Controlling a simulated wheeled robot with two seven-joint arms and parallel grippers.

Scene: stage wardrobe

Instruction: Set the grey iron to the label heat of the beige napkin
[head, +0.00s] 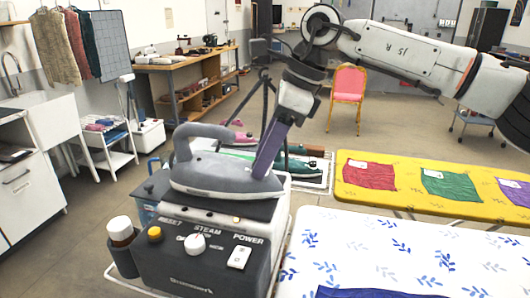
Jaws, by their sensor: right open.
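The grey iron (222,168) rests on a dark steam station (205,262) in the lower middle of the head view. The station's front carries a white steam knob (195,243), a yellow reset button (155,234) and a white power switch (239,257). The knob's setting is too small to read. My right gripper (266,160) points down just beside the iron's right end, open; I cannot tell whether it touches the iron. Red (369,175), green (449,186) and purple (516,191) cloths with small white labels lie on a yellow board. I see no beige napkin. My left gripper is out of view.
The yellow ironing board (400,207) stands at right, behind a white leaf-patterned board (340,250) with a dark blue cloth (380,293). A green iron (305,166) and a pink iron (238,136) sit behind the station. A bottle (121,232) stands at its left.

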